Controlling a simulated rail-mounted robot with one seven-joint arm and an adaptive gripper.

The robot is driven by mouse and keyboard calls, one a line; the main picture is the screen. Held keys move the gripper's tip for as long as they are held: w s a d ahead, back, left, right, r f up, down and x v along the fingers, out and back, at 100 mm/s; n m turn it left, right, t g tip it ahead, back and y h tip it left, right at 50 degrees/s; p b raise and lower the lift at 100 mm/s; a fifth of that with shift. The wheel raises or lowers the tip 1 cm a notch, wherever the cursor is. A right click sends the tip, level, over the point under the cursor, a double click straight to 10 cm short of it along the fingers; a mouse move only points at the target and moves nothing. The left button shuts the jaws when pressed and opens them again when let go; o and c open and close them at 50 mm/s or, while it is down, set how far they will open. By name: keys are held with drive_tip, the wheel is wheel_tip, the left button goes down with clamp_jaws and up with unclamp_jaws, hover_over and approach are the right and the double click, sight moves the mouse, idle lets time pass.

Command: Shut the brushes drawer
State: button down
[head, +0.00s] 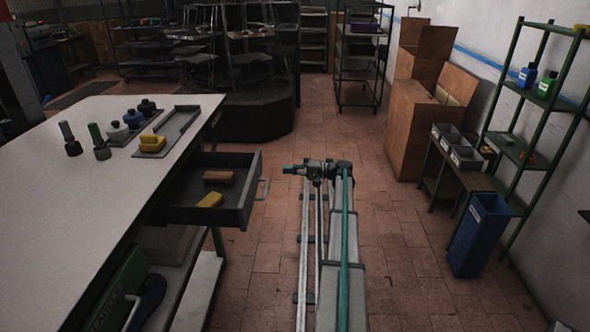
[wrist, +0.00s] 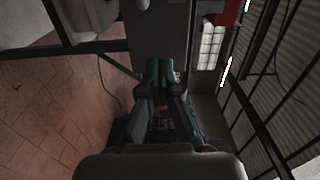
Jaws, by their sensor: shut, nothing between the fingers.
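A dark grey drawer (head: 247,196) is pulled out of the right side of the white-topped table, toward my arm. It holds a brown block-like brush (head: 218,177) and a yellow one (head: 209,200). A pale handle (head: 263,189) is on its right-hand front. My gripper (head: 286,170) points left, a little right of the drawer front and apart from it in the picture. In the wrist view my gripper's teal fingers (wrist: 167,68) are together and empty. I cannot make out the drawer in the wrist view.
The table top (head: 110,230) carries a grey tray (head: 181,123), a yellow block (head: 152,143) and several dark knobbed tools. A lower shelf is below the drawer. A blue bin (head: 481,235) and a green shelf rack (head: 520,120) stand at right. The tiled floor between is clear.

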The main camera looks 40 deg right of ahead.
sight(259, 168)
drive_tip(key=p+x, duration=0.1)
drive_tip(key=x, duration=0.8)
drive_tip(key=shift+w+a, duration=0.1)
drive_tip(key=shift+w, duration=0.1)
drive_tip(key=shift+w, duration=0.1)
